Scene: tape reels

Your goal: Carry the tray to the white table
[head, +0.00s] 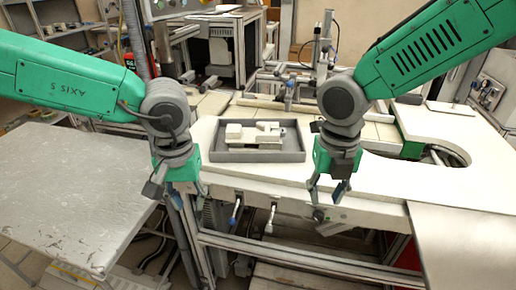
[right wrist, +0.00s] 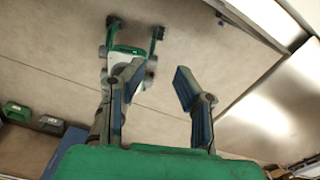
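A dark grey tray (head: 262,156) with a raised rim lies flat on the pale worktop in the middle of the head view. White block-like parts (head: 255,134) rest in it. My left gripper (head: 165,194) hangs to the left of the tray, pointing down, with its fingers apart and apart from the tray. My right gripper (head: 327,190) hangs to the right of the tray and nearer the front edge, also pointing down. In the right wrist view its two fingers (right wrist: 158,92) are spread with nothing between them. The tray is not seen in the right wrist view.
A scuffed whitish table (head: 70,190) stands at the left with a clear top. The pale worktop (head: 390,185) holding the tray has a curved cutout at right. Metal frames and fixtures (head: 300,85) stand behind the tray. A pale panel (head: 460,240) is at front right.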

